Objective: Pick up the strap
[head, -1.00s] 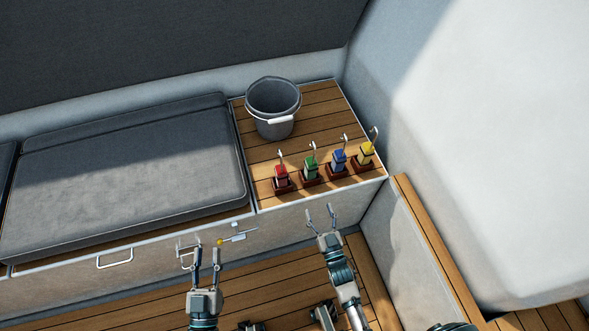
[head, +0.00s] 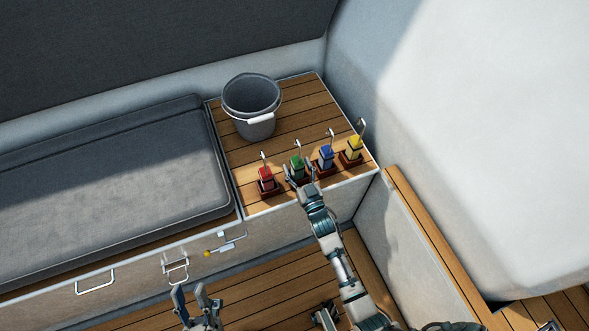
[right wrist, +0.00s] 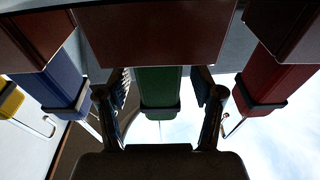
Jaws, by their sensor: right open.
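Rolled straps with metal hooks stand upright in brown holders on the wooden locker top: red (head: 266,177), green (head: 297,163), blue (head: 326,156) and yellow (head: 352,148). My right gripper (head: 299,172) is open at the green strap. In the right wrist view the green strap (right wrist: 160,92) sits between the two spread fingers, with visible gaps on both sides. The blue strap (right wrist: 62,85) and the red strap (right wrist: 262,88) lie outside the fingers there. My left gripper (head: 191,292) is open and empty, low in front of the locker.
A grey bucket (head: 251,103) with a white-gripped handle stands behind the straps. A grey cushion (head: 110,180) covers the bench at left. The locker front has a latch (head: 176,268) and a handle (head: 95,281). A pale wall rises at right.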

